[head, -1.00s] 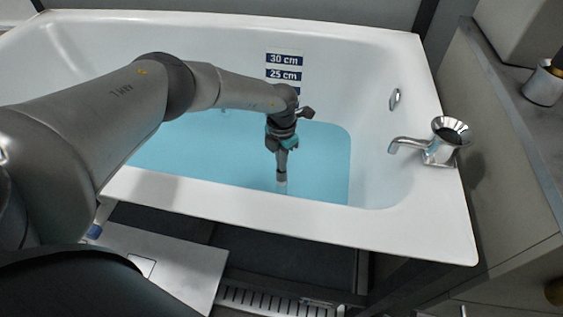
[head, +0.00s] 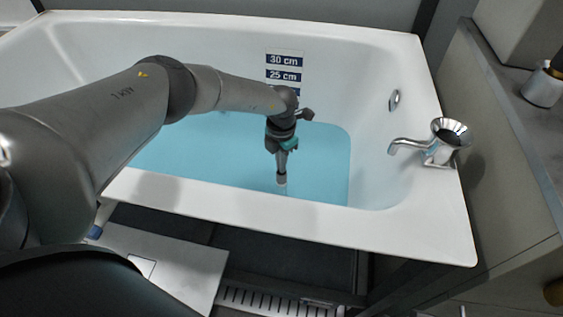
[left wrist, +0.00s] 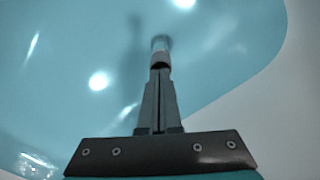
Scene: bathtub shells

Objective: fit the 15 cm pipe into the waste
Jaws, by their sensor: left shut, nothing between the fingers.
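My left gripper (head: 281,180) reaches over the near rim and points down at the blue water in the bathtub (head: 240,208). Its fingers are together with nothing between them. Just beyond the fingertips (left wrist: 160,66), in line with them, the left wrist view shows the end of a short pale tube (left wrist: 160,43), which looks like the pipe. In the head view only a small pale bit of it shows under the fingertips. Whether they touch it is unclear. The waste cannot be made out under the water and behind the gripper. My right gripper is not in view.
A chrome tap (head: 432,146) stands on the right rim, and an overflow fitting (head: 394,100) is on the right inner wall. A depth scale (head: 284,68) marks the far wall. A white panel (head: 190,262) and a slotted grate (head: 275,302) lie in front of the tub.

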